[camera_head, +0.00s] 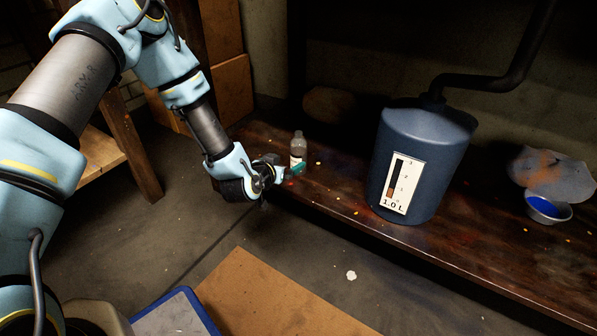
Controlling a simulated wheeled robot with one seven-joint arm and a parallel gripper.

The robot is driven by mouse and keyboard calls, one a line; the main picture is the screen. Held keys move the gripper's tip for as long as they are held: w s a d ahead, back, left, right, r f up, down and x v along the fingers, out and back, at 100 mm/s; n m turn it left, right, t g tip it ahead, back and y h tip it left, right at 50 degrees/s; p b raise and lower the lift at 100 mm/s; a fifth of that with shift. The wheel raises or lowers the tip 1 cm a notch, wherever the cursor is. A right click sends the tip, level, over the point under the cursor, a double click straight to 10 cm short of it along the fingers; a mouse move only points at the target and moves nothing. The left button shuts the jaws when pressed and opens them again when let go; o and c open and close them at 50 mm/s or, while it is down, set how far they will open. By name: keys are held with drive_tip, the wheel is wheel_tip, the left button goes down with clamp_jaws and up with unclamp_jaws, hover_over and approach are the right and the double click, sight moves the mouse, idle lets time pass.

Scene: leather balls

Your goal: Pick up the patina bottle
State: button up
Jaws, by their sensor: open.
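A small clear bottle with a pale cap and a white and teal label (298,148) stands upright on a dark wooden shelf, left of a large blue tank. It is the only bottle I see, and its label is too small to read. My gripper (281,172) reaches in from the left at the shelf's front edge, just left of and in front of the bottle's lower part. It is open. Whether its fingers touch the bottle or are around it I cannot tell from this view. The bottle's base is partly hidden near the gripper.
The blue tank (420,150) with a "1.0 L" gauge stands on the shelf (470,250), with a dark pipe (490,82) behind. A blue bowl (548,208) and a leather piece (553,175) lie at right. A blue-edged tray (172,316) and brown board (270,300) are below.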

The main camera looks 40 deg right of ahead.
sight(295, 161)
drive_tip(key=shift+s+d+f, duration=0.2)
drive_tip(key=shift+d+f, duration=0.2)
drive_tip(key=shift+f, duration=0.2)
drive_tip(key=b+x, duration=0.2)
drive_tip(key=x, duration=0.3)
drive_tip(key=shift+d+r, duration=0.1)
drive_tip(key=b+x, duration=0.3)
drive_tip(key=x, duration=0.1)
drive_tip(key=shift+w+d+b, duration=0.1)
drive_tip(key=shift+d+b, duration=0.15)
drive_tip(key=shift+b, duration=0.1)
drive_tip(key=shift+w+d, duration=0.15)
drive_tip(key=shift+d, duration=0.15)
clamp_jaws()
